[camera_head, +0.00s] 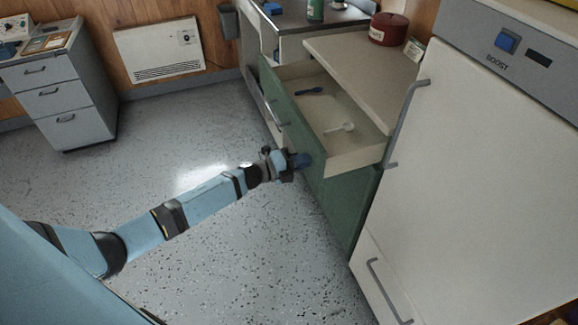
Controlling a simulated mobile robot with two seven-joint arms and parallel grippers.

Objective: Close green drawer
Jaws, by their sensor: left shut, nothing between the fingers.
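The green drawer (294,132) is pulled open from the cabinet under the beige counter. Its green front carries a grey bar handle (275,113). A dark blue utensil (309,91) and a white spoon-like utensil (341,128) lie inside it. My left gripper (304,160) is shut and empty at the near end of the green front, below its top edge. I cannot tell whether it touches the front. My right gripper is not in view.
A white appliance (480,150) with a grey handle stands at the right. A red tin (388,28) sits on the counter (360,75). A grey drawer unit (65,95) and a white wall heater (158,50) are at the back left. The speckled floor is clear.

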